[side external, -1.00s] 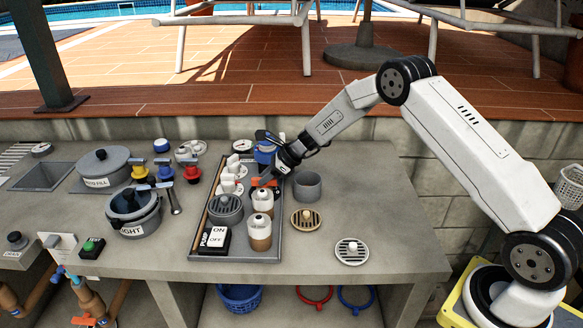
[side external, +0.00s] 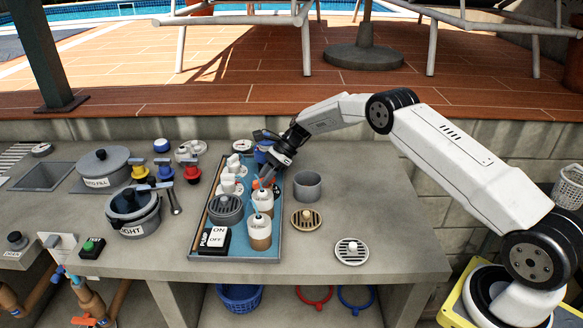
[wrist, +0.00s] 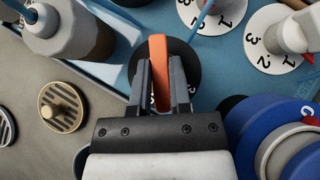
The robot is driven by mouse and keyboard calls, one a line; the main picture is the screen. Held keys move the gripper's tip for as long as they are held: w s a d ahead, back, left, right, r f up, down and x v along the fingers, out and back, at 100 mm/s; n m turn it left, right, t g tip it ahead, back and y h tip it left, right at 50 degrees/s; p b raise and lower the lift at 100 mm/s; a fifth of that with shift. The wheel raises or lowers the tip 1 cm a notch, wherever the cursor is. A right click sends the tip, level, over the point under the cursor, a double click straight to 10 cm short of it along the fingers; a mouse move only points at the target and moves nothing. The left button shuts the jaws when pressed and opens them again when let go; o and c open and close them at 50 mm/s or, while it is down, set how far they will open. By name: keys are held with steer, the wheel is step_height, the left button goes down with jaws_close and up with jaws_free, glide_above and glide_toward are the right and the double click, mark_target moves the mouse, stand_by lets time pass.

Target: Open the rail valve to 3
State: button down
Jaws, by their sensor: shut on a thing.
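An orange lever (wrist: 158,75) stands on a round dark base (wrist: 187,72) in the wrist view; I take it for the rail valve. My gripper (wrist: 159,90) is shut on this lever, one finger on each side. The lever runs nearly straight up the wrist picture. In the side view only bits of orange (side external: 257,184) show beneath my gripper (side external: 266,178). White dials (wrist: 272,40) numbered 1, 2, 3 with white handles stand beyond it.
The tray (side external: 286,225) also holds bottles (side external: 260,232), a grey grated cup (side external: 226,209) and an ON/OFF switch (side external: 215,240). A blue round part (wrist: 268,130) is close right of my gripper.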

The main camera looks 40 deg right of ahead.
steer(key=shift+d+f+n+g, duration=0.2)
steer(key=shift+f+n+g, duration=0.15)
steer(key=shift+n+g, duration=0.75)
steer(key=shift+n, duration=0.2)
steer(key=c, duration=0.6)
jaws_free()
steer(key=shift+o, duration=0.2)
steer(key=shift+r, duration=0.1)
steer(key=shift+a+r, duration=0.1)
steer(key=shift+r, duration=0.1)
steer(key=shift+d+r, duration=0.15)
steer(key=shift+d, duration=0.05)
steer(key=v, duration=0.7)
steer(key=shift+d, duration=0.15)
